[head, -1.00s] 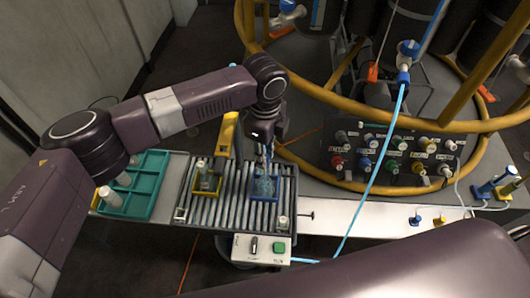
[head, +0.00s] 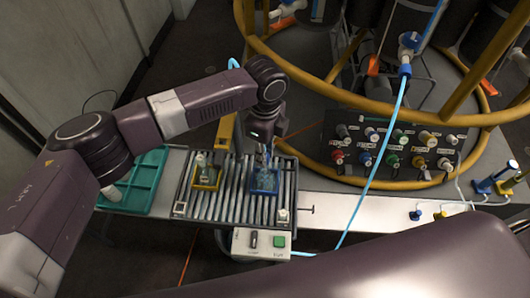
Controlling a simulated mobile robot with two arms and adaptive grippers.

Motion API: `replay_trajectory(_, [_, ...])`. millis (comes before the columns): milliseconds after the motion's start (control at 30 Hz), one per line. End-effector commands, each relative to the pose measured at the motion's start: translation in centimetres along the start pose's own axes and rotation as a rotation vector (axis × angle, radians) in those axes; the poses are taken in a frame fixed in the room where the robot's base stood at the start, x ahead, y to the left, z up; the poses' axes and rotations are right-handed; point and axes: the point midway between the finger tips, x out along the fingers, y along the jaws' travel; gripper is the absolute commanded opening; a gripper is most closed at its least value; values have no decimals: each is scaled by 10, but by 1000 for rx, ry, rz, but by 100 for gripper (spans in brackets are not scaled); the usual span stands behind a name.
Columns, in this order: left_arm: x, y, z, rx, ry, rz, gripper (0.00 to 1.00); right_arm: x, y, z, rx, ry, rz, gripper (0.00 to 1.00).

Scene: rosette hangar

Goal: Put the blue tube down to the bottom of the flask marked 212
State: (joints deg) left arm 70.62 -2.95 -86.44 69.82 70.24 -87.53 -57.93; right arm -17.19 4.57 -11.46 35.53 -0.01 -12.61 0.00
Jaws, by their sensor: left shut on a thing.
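A flask of clear glass (head: 264,178) stands in a blue holder (head: 263,193) on the roller conveyor; its marking is too small to read. My left gripper (head: 266,150) points down right above it and hides its neck. The gripper is shut on the thin light-blue tube, whose held end is hardly visible. A piece of blue tube (head: 233,63) shows behind my left arm. Whether the tube's end is inside the flask's neck, I cannot tell. Another blue line (head: 388,130) hangs from a blue-and-white valve (head: 408,55) at the right. My right gripper is out of view.
A yellow holder (head: 206,186) with a small vessel stands left of the blue one. A teal tray (head: 148,180) is farther left. A control box (head: 262,242) sits in front. A valve panel (head: 390,152) and yellow rails are at right.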

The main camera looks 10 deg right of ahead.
Motion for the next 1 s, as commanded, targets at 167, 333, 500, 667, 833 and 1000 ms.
replay_trajectory(167, [4,1,-1,-1,2,2,4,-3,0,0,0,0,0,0])
replay_trajectory(333, [6,0,0,-1,0,0,4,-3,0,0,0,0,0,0])
replay_trajectory(500, [6,0,0,0,0,0,23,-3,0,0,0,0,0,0])
replay_trajectory(667, [6,0,0,0,0,0,39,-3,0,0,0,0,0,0])
replay_trajectory(833, [6,0,0,0,0,0,39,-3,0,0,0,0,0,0])
replay_trajectory(1000, [6,0,0,0,0,0,56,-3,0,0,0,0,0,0])
